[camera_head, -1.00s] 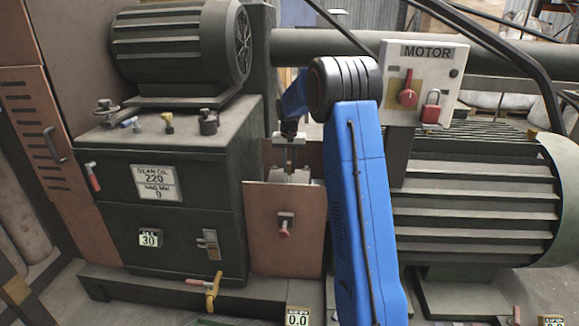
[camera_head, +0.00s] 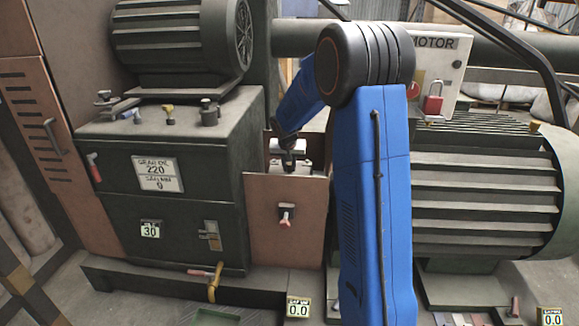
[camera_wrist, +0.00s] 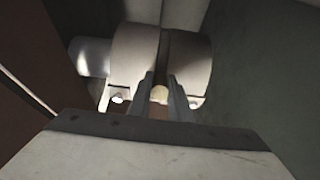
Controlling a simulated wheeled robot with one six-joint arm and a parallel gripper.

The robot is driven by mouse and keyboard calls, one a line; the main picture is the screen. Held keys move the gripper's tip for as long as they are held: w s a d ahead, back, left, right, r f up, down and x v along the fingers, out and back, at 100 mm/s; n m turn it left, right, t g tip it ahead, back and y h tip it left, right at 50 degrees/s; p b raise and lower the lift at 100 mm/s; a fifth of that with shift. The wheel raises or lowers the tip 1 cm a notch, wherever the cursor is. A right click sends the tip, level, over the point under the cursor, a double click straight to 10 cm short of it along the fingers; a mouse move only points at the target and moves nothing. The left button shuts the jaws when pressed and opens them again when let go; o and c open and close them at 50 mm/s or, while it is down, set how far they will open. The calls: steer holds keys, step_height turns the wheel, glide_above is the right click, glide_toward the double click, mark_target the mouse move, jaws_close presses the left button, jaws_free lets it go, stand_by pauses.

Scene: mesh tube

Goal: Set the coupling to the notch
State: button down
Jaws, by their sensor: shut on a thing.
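The coupling (camera_wrist: 125,55) is a grey metal cylinder with a dark slit across its middle, seen in the wrist view. It has small bright holes in lugs on either side near my fingers. My gripper (camera_wrist: 161,92) is shut on a small pale yellowish piece (camera_wrist: 159,94) at the coupling, in line with the slit. In the head view my gripper (camera_head: 288,158) points down at the coupling (camera_head: 302,169), behind the brown guard plate (camera_head: 260,230). The lower coupling is hidden by that plate. I cannot make out the notch.
A dark green gear-oil box (camera_head: 115,220) stands close on the left, with a finned motor (camera_head: 175,45) above it. A large finned motor (camera_head: 480,200) is close on the right. The MOTOR switch panel (camera_head: 445,75), with a red padlock (camera_head: 432,104), is partly hidden behind my arm.

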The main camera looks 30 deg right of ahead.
steer(key=c, duration=1.6)
jaws_free()
steer(key=shift+r, duration=0.1)
steer(key=v, duration=1.7)
steer(key=shift+r, duration=0.1)
